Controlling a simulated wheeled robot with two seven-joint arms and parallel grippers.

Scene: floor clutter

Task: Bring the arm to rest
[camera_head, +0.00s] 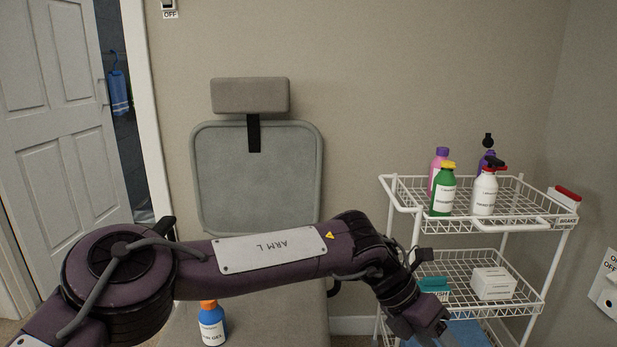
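My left arm (270,252), marked "ARM L", comes in from the left and stretches across the lower part of the head view. It bends downward at its right end, in front of the white wire cart. My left gripper (428,338) is at the bottom edge, beside the cart's lower part. Its fingers are partly cut off by the frame, so I cannot tell whether they are open or shut. My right gripper is not in view.
A grey padded chair (258,180) stands behind the arm, with a blue bottle (212,325) on its seat. The wire cart (400,190) at right holds several bottles above and a white box (492,283) below. A white door (62,120) is at left.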

